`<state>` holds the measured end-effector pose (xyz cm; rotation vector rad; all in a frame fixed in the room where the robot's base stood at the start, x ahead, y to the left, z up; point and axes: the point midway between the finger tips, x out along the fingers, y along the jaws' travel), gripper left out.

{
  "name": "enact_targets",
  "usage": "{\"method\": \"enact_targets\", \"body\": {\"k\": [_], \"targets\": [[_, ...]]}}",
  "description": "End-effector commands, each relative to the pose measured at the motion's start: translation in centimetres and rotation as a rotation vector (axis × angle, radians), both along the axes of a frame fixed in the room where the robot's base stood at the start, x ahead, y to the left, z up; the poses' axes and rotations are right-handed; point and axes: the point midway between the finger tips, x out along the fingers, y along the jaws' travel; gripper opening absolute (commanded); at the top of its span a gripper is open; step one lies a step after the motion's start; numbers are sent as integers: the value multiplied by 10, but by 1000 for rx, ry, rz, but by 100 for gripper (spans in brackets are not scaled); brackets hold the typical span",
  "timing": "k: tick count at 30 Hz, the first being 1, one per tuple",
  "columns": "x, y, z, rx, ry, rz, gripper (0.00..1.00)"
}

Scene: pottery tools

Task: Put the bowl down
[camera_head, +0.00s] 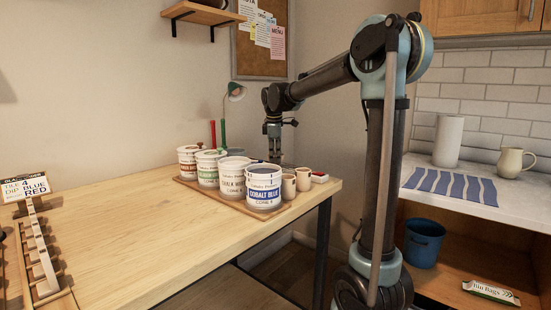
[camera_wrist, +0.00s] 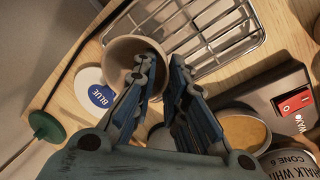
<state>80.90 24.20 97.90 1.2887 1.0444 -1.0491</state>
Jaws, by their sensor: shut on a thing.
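The small brownish bowl (camera_wrist: 124,50) shows at the upper left of the wrist view, tilted, with its open side toward the camera. My gripper (camera_wrist: 164,62) is shut on the bowl's wall, with one finger over the bowl's inside and the other outside. The fingers cover part of the bowl. In the head view my gripper (camera_head: 273,130) points down behind the row of jars at the table's far end. I cannot make out the bowl there. Whether the bowl touches the surface below is not clear.
A wire rack (camera_wrist: 205,28) lies beside the bowl in the wrist view, with a round "BLUE" label (camera_wrist: 102,96) on its other side. The table's front left (camera_head: 130,240) is clear.

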Motion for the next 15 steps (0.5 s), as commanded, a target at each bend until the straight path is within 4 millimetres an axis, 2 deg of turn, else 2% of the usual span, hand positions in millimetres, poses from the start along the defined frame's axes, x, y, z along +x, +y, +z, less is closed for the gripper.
{"method": "enact_targets", "body": {"k": [7, 8, 10, 15], "targets": [[0, 0, 0, 0, 0, 0, 0], [0, 0, -1, 0, 0, 0, 15], [0, 0, -1, 0, 0, 0, 31], [1, -1, 0, 0, 0, -1, 33]]}}
